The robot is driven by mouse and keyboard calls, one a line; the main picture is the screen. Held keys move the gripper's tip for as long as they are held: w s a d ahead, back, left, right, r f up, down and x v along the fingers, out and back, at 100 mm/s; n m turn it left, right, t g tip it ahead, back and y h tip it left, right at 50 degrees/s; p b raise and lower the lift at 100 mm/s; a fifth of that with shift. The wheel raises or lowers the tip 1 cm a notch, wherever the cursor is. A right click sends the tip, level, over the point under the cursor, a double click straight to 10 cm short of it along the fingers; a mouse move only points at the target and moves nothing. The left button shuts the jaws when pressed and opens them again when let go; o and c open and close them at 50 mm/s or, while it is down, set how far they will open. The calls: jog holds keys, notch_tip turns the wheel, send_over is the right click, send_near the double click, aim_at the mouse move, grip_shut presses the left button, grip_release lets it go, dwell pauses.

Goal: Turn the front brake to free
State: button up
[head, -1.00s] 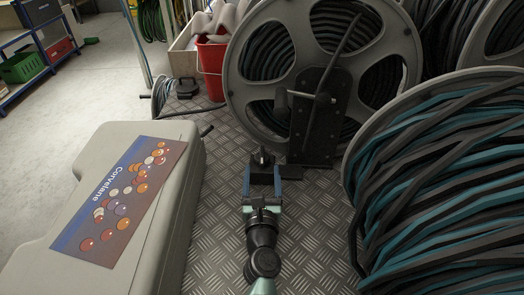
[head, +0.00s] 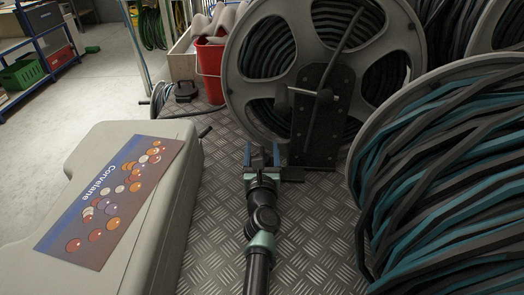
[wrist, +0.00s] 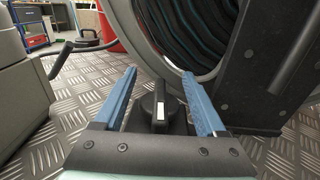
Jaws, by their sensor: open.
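The front brake appears to be the black knob (wrist: 160,106) with a raised grip bar and a white mark, low beside the reel's stand. In the wrist view it shows between my gripper's two blue fingers (wrist: 160,76), with a gap on each side. The bar points roughly along the fingers. In the head view my gripper (head: 262,154) is open in front of the reel stand (head: 320,125) and hides the knob. The reel (head: 238,75) stands upright behind, wound with dark hose. I cannot tell whether the fingers are level with the grip bar.
A grey case (head: 100,215) lies at the left. A second reel with teal and black hose (head: 450,190) stands close at the right. A red bucket (head: 210,70) and another black knob (head: 185,90) are farther back. Diamond-plate floor (head: 320,240) is clear between.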

grip_shut()
